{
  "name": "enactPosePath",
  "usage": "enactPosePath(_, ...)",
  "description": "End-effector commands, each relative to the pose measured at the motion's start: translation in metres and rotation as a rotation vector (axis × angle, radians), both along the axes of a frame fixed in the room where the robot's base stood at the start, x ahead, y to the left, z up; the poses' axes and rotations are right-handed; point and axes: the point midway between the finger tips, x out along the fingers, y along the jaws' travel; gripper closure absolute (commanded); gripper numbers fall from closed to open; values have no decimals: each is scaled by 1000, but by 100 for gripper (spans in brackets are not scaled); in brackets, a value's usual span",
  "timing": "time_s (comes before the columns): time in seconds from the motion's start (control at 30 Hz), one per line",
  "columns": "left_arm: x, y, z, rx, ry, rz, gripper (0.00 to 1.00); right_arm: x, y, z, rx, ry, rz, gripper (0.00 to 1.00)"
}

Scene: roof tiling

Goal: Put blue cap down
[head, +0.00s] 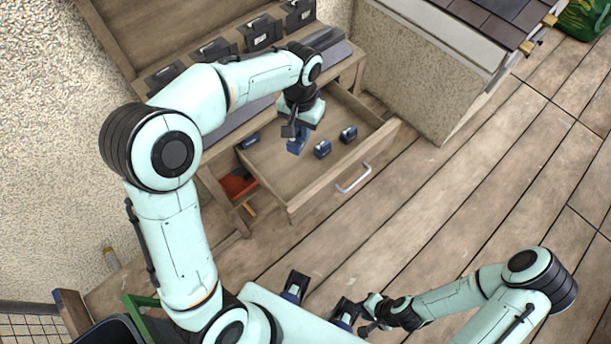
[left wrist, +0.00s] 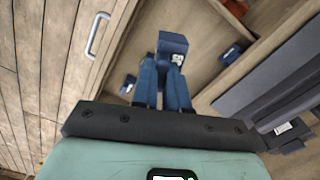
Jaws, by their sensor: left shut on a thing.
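The blue cap (head: 297,146) is a small dark blue block. My left gripper (head: 295,131) is shut on it and holds it over the open wooden drawer (head: 283,172). In the left wrist view the cap (left wrist: 173,43) sits at the tips of the two blue fingers (left wrist: 162,75). Whether it touches the drawer floor I cannot tell. Other blue caps lie in the drawer: one (head: 322,149) close to the right of the held cap, one (head: 348,134) further right and one (head: 249,140) at the left side. My right gripper (head: 372,313) is low in the head view; its fingers are unclear.
The drawer's front carries a metal handle (head: 353,178). A workbench (head: 345,75) stands behind it, with several dark holders, one a black one (head: 260,34). A red object (head: 238,186) lies in an opening below. A tiled roof piece (head: 490,20) is at upper right. The floor at right is clear.

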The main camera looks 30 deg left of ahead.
Motion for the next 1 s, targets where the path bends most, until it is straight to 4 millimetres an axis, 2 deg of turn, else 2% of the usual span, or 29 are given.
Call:
enactPosePath(0.07,-2,1,-12,2,6,0,100,-1,0,-3,0,1,0,75)
enactPosePath(0.5,-2,1,-126,1,6,0,100,-6,0,-15,0,6,1,75)
enactPosePath(0.63,-2,1,-145,1,4,0,100,-6,0,-16,1,7,1,75)
enactPosePath(0.87,-1,1,-161,1,3,0,100,-7,0,-17,1,7,1,75)
enactPosePath(1.0,-2,1,-183,1,6,0,100,-7,0,-18,1,8,1,75)
